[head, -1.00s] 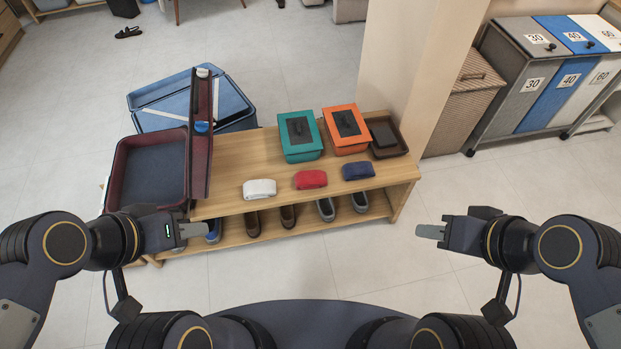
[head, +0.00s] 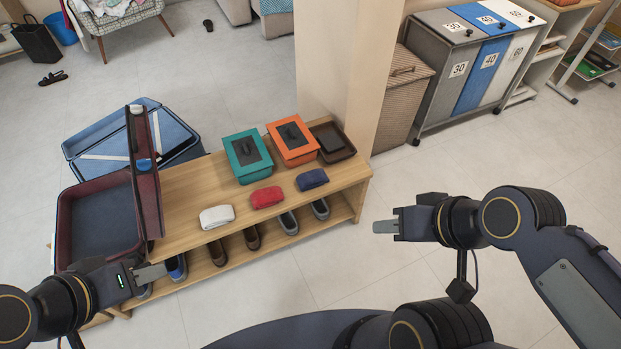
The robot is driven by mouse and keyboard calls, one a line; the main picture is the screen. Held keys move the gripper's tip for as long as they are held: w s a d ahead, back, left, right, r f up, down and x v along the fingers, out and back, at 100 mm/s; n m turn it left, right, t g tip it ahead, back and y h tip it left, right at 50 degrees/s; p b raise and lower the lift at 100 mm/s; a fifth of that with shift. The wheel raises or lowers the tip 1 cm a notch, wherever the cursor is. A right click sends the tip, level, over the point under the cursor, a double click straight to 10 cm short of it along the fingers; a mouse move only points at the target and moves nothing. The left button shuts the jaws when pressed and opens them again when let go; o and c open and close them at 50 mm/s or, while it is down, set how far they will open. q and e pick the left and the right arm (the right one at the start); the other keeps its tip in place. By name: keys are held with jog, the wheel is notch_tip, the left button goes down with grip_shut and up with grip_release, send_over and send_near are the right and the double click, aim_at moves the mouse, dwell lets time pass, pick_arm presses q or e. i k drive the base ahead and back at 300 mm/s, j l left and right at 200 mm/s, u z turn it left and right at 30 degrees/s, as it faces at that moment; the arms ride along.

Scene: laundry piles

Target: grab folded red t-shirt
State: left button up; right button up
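The folded red t-shirt (head: 267,197) lies as a small rolled bundle on top of the wooden shoe bench (head: 188,200). A white folded bundle (head: 216,216) lies to its left and a dark blue one (head: 312,180) to its right. My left gripper (head: 152,274) is in front of the bench's left end, apart from the red t-shirt. My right gripper (head: 384,227) is to the right of the bench, with nothing seen in it. Both grippers are seen from the side, so any gap between their fingers does not show.
Teal (head: 247,156) and orange (head: 292,144) boxes and a dark tray (head: 333,141) stand behind the bundles. An open maroon suitcase (head: 66,232) is at the left, a blue one (head: 186,140) behind it. A pillar (head: 347,70) rises behind the bench.

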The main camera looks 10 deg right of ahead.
aim_at(265, 197)
jog(key=u, duration=0.45)
jog(key=l+u, duration=0.15)
jog(key=u, duration=0.3)
jog(key=i+l+u, duration=0.1)
jog(key=u, duration=0.3)
jog(key=l+u, duration=0.15)
jog(key=u, duration=0.3)
jog(key=l+u, duration=0.3)
jog(key=l, duration=0.15)
jog(key=k+l+u, duration=0.15)
jog(key=l+u, duration=0.15)
jog(key=l, duration=0.15)
jog(key=k+l+u, duration=0.15)
jog(key=l+u, duration=0.15)
jog(key=k+l, duration=0.15)
jog(key=l, duration=0.25)
jog(key=k+l, duration=0.15)
jog(key=l, duration=0.25)
